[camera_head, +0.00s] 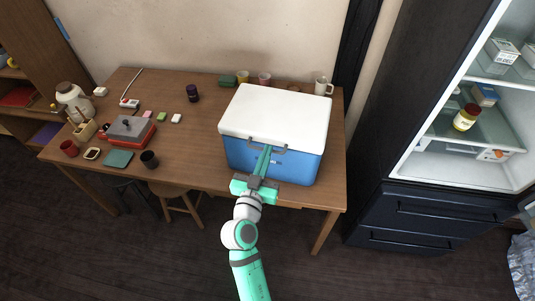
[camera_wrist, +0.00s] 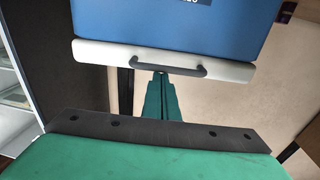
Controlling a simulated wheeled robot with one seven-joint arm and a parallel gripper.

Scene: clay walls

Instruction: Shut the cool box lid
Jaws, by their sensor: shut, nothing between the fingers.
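The cool box stands on the table, with a blue body (camera_head: 240,157) and a white lid (camera_head: 280,112). The lid lies flat over the body, and I see no gap along the front. In the wrist view the blue body (camera_wrist: 175,22) meets the white lid edge (camera_wrist: 220,68), which carries a dark handle (camera_wrist: 140,68). My gripper (camera_head: 267,149) is shut and empty at the front of the box, by the handle. In the wrist view its fingertips (camera_wrist: 160,76) are just beside the handle; I cannot tell whether they touch.
Cups stand behind the box. An open fridge (camera_head: 470,130) is at the right. A stool (camera_head: 175,195) is under the table.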

